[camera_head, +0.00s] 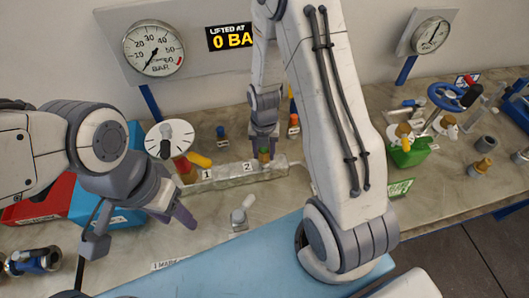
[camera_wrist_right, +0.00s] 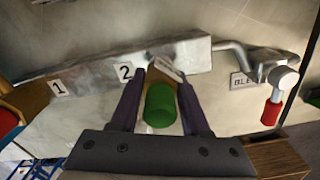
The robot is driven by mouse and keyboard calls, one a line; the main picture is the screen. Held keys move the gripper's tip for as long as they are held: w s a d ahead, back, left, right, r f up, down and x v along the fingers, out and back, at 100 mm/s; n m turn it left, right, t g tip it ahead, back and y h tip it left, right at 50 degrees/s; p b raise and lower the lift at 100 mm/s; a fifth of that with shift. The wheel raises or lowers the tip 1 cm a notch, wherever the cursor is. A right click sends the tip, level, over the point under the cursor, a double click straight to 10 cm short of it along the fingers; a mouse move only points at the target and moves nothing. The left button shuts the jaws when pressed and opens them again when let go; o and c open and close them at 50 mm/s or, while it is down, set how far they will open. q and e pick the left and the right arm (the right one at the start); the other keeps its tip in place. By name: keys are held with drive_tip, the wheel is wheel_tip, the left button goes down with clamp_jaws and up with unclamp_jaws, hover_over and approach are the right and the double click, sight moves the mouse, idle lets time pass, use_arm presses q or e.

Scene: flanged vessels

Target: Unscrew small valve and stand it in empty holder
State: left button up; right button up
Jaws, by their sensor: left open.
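The small valve, with a green cap (camera_wrist_right: 160,106) and a brass-coloured body, stands on the metal block (camera_wrist_right: 90,80) near label 2. The valve also shows in the head view (camera_head: 264,155) under my right gripper (camera_head: 264,132). In the right wrist view my right gripper (camera_wrist_right: 164,82) has its fingers on both sides of the valve, with the tips against its body. The valve's base is partly hidden. My left gripper (camera_head: 174,208) is open and empty, left of the block and above the table. I cannot pick out the empty holder with certainty.
A grey lever fitting (camera_head: 240,214) stands in front of the block. Gauges hang at the back.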

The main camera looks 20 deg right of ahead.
drive_tip(key=o, duration=0.3)
wheel_tip(320, 180, up, 9)
drive_tip(key=shift+r+b, duration=0.1)
drive_tip(key=shift+b, duration=0.75)
drive_tip(key=shift+r, duration=0.65)
drive_tip(key=shift+c, duration=0.3)
